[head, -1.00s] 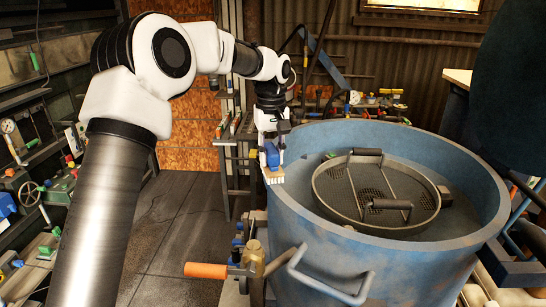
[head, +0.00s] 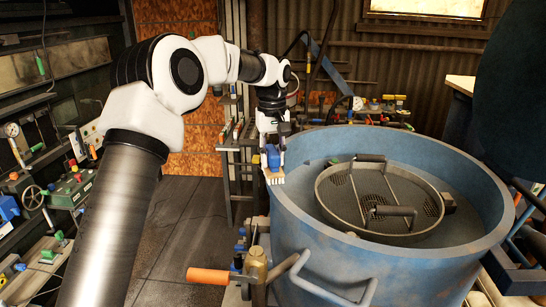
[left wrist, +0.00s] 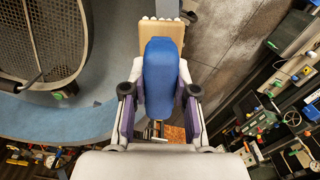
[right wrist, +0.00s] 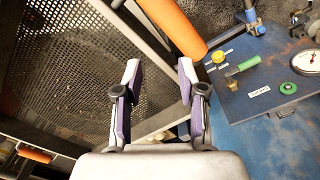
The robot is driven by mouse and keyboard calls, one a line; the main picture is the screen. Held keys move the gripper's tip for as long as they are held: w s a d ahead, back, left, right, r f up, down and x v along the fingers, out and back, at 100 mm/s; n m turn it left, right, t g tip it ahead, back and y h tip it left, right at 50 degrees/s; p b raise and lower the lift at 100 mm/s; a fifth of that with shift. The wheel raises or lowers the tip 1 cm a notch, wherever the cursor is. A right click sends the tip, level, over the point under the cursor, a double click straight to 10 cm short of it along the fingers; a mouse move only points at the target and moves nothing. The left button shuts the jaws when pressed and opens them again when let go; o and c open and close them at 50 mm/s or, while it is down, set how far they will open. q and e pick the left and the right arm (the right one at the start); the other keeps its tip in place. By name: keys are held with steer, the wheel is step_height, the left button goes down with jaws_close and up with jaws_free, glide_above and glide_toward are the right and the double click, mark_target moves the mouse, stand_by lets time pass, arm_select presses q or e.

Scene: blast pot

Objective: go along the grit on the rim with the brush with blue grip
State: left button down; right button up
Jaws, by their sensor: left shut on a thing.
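The brush with blue grip (head: 273,157) is held in my left gripper (head: 272,140), its pale bristles pointing down at the left edge of the blue pot's rim (head: 290,212). In the left wrist view the blue grip (left wrist: 160,75) lies between the fingers, with the wooden head and bristles beyond it. The pot (left wrist: 70,125) shows to its left there. I cannot tell whether the bristles touch the rim, and I cannot make out grit on it. My right gripper (right wrist: 158,95) is open and empty in the right wrist view.
A round sieve (head: 380,200) with black handles sits inside the pot. An orange-handled valve (head: 208,276) and a bent pipe handle stick out at the pot's left front. Cluttered benches stand behind and at the left. In the right wrist view, a blue panel (right wrist: 270,100) and a perforated grate lie near.

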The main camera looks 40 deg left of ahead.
arm_select(q)
steer(key=shift+w+a, duration=0.65)
steer(key=shift+a, duration=0.1)
steer(key=shift+a, duration=0.1)
steer(key=shift+w+a, duration=0.7)
steer(key=shift+a, duration=0.05)
steer(key=shift+w+r, duration=0.1)
steer(key=shift+r, duration=3.35)
